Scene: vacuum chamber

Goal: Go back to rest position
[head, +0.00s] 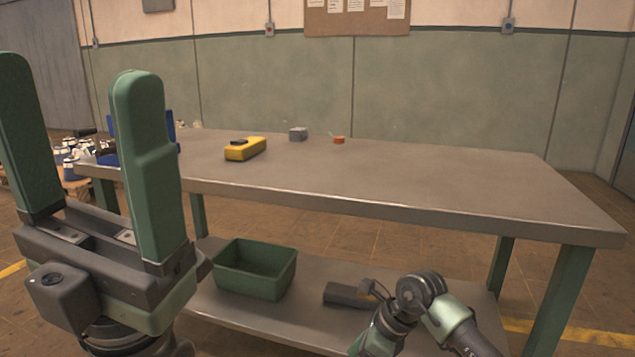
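My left gripper (76,75) is large and close in the left of the head view. Its two green fingers point up and stand wide apart, with nothing between them. It is in front of the left end of the metal workbench (400,185) and hides part of it. Part of my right arm shows at the bottom right, in front of the lower shelf (235,315). The fingers of my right gripper do not show.
On the workbench are a yellow device (246,150), a grey block (298,134), a small orange item (339,140) and a partly hidden blue bin (172,130). A green bin (254,271) and a dark grey object (347,296) are on the shelf. The bench's right half is clear.

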